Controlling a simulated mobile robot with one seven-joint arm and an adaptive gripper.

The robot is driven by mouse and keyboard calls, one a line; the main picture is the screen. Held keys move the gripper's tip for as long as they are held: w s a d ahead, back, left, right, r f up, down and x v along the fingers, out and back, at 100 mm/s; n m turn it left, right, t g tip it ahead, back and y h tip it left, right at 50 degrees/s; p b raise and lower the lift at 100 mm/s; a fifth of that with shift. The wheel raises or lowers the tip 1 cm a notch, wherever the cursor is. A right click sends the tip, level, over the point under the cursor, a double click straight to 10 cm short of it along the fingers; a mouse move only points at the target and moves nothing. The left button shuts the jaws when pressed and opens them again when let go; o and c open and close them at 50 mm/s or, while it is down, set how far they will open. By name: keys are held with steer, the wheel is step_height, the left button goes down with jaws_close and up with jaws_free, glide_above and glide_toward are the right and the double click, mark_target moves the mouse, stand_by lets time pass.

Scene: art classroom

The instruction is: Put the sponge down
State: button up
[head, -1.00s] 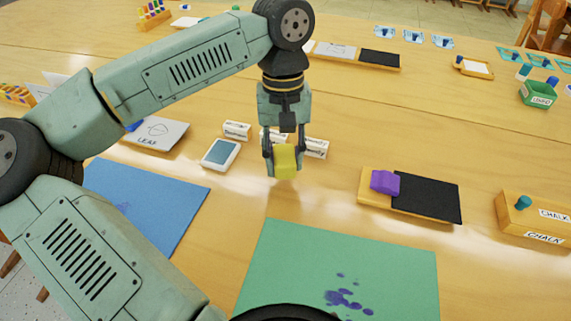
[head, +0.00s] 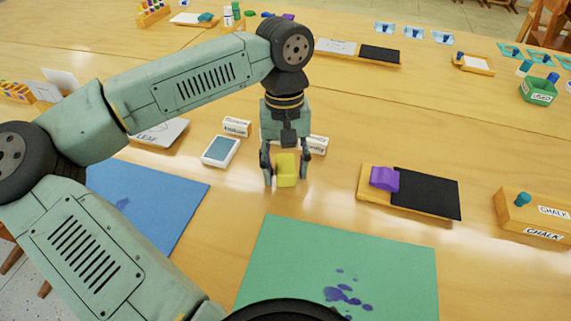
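The yellow sponge (head: 287,171) stands upright on the wooden table, with its lower edge seeming to rest on the tabletop. My gripper (head: 286,180) is lowered around it, pointing down, with one finger on each side. A gap shows between the sponge and each finger, so the gripper looks open and not holding it. The upper end of the sponge is close beneath the gripper's palm.
A white-framed tablet-like item (head: 221,151) lies to the left. A purple block (head: 384,179) sits on a tray with a black panel (head: 427,193) to the right. A green sheet (head: 390,260) lies in front.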

mark_target(285, 157)
steer(key=shift+r, duration=0.1)
steer(key=shift+r+p, duration=0.25)
steer(key=shift+p, duration=0.1)
steer(key=r, duration=0.4)
steer(key=w+r, duration=0.1)
steer(key=r, duration=0.6)
steer(key=shift+w+r, duration=0.35)
steer(key=shift+w, duration=0.05)
